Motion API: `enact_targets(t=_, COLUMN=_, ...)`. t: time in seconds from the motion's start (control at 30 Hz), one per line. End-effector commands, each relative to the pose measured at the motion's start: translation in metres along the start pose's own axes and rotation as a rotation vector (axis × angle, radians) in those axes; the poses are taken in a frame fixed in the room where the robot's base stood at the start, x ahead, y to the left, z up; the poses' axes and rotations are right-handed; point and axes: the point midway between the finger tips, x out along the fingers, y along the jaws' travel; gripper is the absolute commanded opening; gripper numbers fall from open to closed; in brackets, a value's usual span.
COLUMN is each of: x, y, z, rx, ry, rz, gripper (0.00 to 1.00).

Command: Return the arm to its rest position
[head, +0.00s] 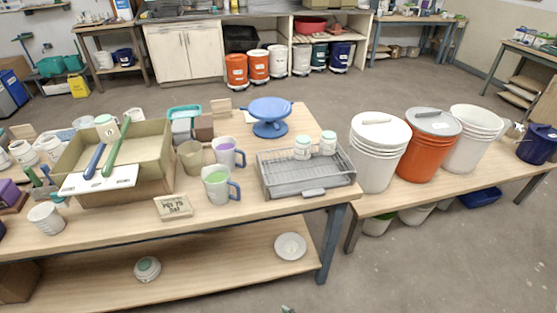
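Only a small dark and teal tip (288,309) shows at the bottom edge of the head view, near the middle. It may be the end of my gripper, but too little shows to be sure, and I cannot see whether it is open or shut. The rest of my arm is out of view. Nothing is visibly held. The tip is low in front of the workbench (120,222), apart from the things on it.
The bench holds a box (150,140) with long-handled tools across it, mugs (217,184), a blue turntable (270,115) and a wire rack (305,170) with two jars. Lidded buckets (380,150) stand on a bench at right. Floor at the lower right (430,280) is clear.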

Motion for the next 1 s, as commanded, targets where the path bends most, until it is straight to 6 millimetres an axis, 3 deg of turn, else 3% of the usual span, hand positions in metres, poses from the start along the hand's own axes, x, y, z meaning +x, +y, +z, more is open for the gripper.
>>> enact_targets(t=0.03, x=-0.014, y=0.001, z=0.018, rx=0.024, ry=0.007, rz=0.033, gripper=0.38)
enact_targets(t=0.2, x=-0.060, y=0.006, z=0.057, rx=0.093, ry=0.052, rz=0.148, gripper=0.38)
enact_targets(t=0.5, x=-0.156, y=0.002, z=0.101, rx=0.183, ry=0.149, rz=0.327, gripper=0.38)
enact_targets(t=0.77, x=-0.248, y=-0.012, z=0.112, rx=0.233, ry=0.248, rz=0.454, gripper=0.38)
enact_targets(t=1.0, x=-0.333, y=-0.032, z=0.100, rx=0.258, ry=0.348, rz=0.541, gripper=0.38)
